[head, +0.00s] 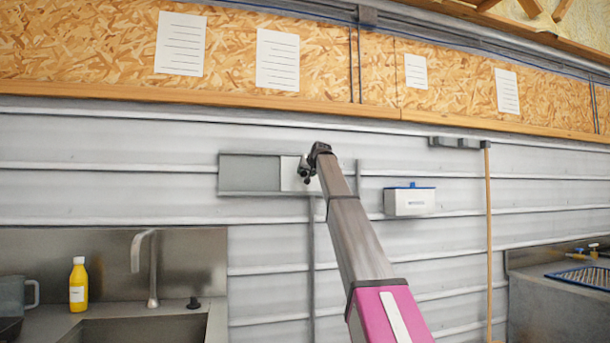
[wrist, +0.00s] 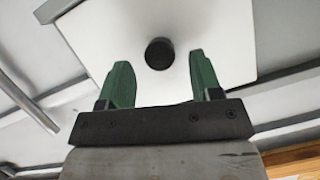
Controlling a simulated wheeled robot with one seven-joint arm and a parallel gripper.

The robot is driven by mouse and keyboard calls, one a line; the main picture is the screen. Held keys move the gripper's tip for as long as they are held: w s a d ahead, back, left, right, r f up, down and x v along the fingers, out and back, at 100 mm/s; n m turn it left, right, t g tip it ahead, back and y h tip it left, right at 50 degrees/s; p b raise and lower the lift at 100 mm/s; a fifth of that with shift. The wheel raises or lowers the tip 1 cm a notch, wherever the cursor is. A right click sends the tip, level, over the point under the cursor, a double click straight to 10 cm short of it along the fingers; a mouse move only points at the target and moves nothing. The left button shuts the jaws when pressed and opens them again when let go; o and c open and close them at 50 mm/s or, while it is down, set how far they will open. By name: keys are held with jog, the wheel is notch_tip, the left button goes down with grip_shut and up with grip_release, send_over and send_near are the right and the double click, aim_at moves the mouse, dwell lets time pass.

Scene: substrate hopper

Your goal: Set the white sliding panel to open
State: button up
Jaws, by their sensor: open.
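The white sliding panel (head: 291,174) sits at the right part of a grey wall-mounted frame (head: 250,193) in the head view. A flat grey area (head: 249,168) fills the frame to its left. In the wrist view the white panel (wrist: 200,40) carries a round black knob (wrist: 159,53). My gripper (head: 308,176) is at the panel's right side in the head view and hides part of it. In the wrist view my gripper (wrist: 160,80) has two green fingers apart, one on each side below the knob, with nothing between them. I cannot tell whether they touch the panel.
A white box with a blue top (head: 409,201) hangs on the wall to the right. A wooden pole (head: 488,240) stands farther right. A sink with a tap (head: 152,270) and a yellow bottle (head: 78,285) are at lower left. The wall left of the frame is clear.

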jog(key=shift+x, duration=1.15)
grip_shut()
jog(key=s+a, duration=0.1)
jog(key=a, duration=0.5)
jog(key=s+a, duration=0.1)
jog(key=a, duration=0.5)
jog(key=s+a, duration=0.1)
jog(key=a, duration=0.5)
jog(key=shift+s+a, duration=0.3)
jog(key=shift+s, duration=0.1)
grip_release()
jog(key=shift+s, duration=0.1)
